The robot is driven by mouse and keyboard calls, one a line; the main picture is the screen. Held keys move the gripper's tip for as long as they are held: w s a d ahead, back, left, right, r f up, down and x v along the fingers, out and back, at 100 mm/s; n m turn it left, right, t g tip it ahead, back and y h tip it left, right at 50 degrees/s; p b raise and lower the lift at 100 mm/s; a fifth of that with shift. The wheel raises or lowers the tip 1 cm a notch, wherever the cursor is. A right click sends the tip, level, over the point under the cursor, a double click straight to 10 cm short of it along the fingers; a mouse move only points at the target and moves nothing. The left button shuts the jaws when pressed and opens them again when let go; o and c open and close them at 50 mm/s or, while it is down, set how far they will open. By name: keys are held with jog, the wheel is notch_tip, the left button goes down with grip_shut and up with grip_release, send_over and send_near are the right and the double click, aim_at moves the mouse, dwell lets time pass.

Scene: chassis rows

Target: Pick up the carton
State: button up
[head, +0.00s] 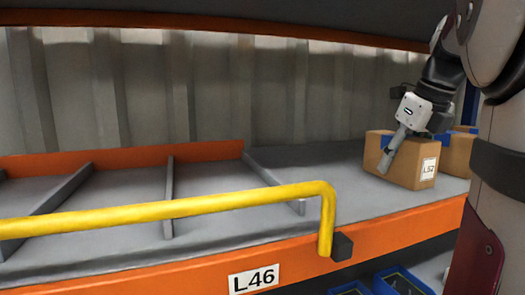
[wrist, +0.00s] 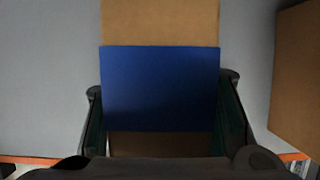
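The carton (head: 408,171) is a brown box with a blue strip over its top and a white L52 label on its front. It stands on the grey shelf at the right. In the wrist view its blue strip (wrist: 160,88) fills the middle. My gripper (head: 392,152) reaches down over the carton, with one finger along the front face. In the wrist view my gripper (wrist: 162,100) has a finger on each side of the carton, very close to it. Whether both fingers press on it I cannot tell. The carton's underside is hidden.
Another brown carton (head: 458,152) stands just behind to the right; a brown box (wrist: 300,80) shows at the wrist view's right edge. A yellow rail (head: 180,208) runs along the shelf front at left. Blue bins (head: 400,283) sit below. The shelf left of the carton is clear.

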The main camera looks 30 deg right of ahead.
aim_at(408, 137)
jog(key=c, duration=0.4)
jog(key=shift+r, duration=0.5)
jog(key=p+v, duration=0.1)
jog(key=v, duration=0.2)
jog(key=shift+w+d, duration=0.1)
jog(key=shift+w, duration=0.05)
jog(key=s+a, duration=0.1)
jog(key=s, duration=0.4)
jog(key=s+a, duration=0.2)
jog(key=s, duration=0.4)
jog(key=s+a, duration=0.1)
jog(key=s, duration=0.4)
jog(key=shift+s+a+f+p, duration=0.15)
jog(key=shift+s+a+p, duration=0.05)
jog(key=shift+s+p, duration=0.1)
